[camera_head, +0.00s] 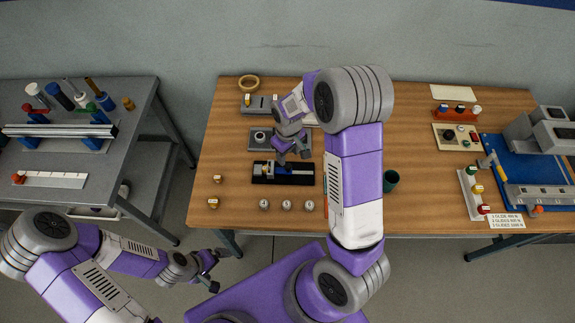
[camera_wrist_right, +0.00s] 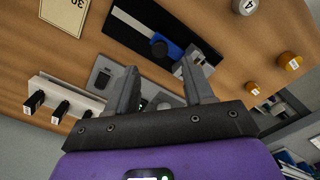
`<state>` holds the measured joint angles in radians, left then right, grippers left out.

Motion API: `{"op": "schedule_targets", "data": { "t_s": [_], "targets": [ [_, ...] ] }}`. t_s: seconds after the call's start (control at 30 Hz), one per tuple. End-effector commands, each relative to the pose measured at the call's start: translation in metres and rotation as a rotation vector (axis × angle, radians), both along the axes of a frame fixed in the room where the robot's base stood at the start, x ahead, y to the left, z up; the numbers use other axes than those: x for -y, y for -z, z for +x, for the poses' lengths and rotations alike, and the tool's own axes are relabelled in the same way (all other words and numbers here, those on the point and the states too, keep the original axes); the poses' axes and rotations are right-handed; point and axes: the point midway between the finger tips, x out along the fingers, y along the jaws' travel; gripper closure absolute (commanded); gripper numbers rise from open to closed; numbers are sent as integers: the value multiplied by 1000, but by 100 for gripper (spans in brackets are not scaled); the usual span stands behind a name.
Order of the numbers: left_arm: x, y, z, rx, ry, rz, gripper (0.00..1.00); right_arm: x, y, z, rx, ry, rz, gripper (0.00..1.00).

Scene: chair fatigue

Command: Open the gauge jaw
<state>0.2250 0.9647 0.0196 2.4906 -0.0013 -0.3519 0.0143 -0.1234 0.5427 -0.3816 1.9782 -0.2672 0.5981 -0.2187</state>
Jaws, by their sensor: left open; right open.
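The gauge (camera_head: 306,179) lies near the middle front of the wooden table. It has a black base, a blue slide and a silver jaw block at its left end. I cannot tell whether a finger touches the jaw. My left gripper (camera_head: 212,271) is open and empty in front of the table.
Grey fixture plates (camera_head: 258,139) stand behind the gauge. Several numbered metal weights (camera_head: 286,205) and small wooden knobs (camera_head: 213,203) are in front and left. A green cup (camera_head: 390,180) stands right of my right arm. A blue mat (camera_head: 518,176) with equipment fills the right end.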

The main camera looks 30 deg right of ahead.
Motion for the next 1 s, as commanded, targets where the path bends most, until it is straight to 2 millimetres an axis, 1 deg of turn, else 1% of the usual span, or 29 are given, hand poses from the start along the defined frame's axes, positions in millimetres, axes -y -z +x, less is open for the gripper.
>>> {"op": "schedule_targets", "data": {
  "t_s": [0.2,0.3,0.4,0.53,0.77,0.87,1.0],
  "targets": [
    [0,4,0,0,0,0,0,0,36,-1,-4,-1,-1,48],
    [0,6,0,0,0,0,0,0,50,-1,-3,-1,-1,48],
    [0,7,0,0,0,0,0,0,60,0,-2,-1,0,48],
    [0,7,0,0,0,0,0,0,66,0,-1,0,0,48],
    [0,7,0,0,0,0,0,0,66,0,0,0,0,48],
    [0,7,0,0,0,0,0,0,66,0,0,0,0,60],
    [0,7,0,0,0,0,0,0,66,0,0,0,0,81]
  ]
}}
